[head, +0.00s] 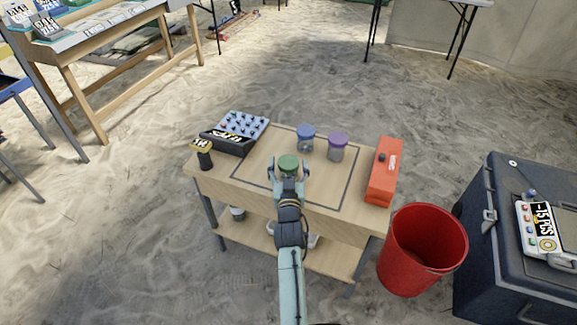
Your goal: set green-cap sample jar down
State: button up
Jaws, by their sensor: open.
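The green-cap sample jar (288,162) is upright at the near part of the outlined square on the small wooden table (232,187). My gripper (288,178) is open, with one finger on each side of the jar. The jar's lower body is mostly hidden by my gripper, so I cannot tell whether its base touches the table or whether the fingers touch its sides. A blue-cap jar (305,138) and a purple-cap jar (337,147) stand upright behind it, inside the same outline.
A red bucket (421,250) and dark chest (530,250) stand right. The square's right part is bare.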

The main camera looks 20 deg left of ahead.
aim_at(289, 173)
jog(key=b+v, duration=0.1)
jog(key=v, duration=0.5)
jog(key=shift+s+d+f+b, duration=0.1)
jog(key=shift+s+f+b, duration=0.05)
jog(key=shift+s+b, duration=0.2)
jog(key=shift+s+d, duration=0.15)
jog(key=shift+s, duration=0.15)
jog(key=shift+r, duration=0.2)
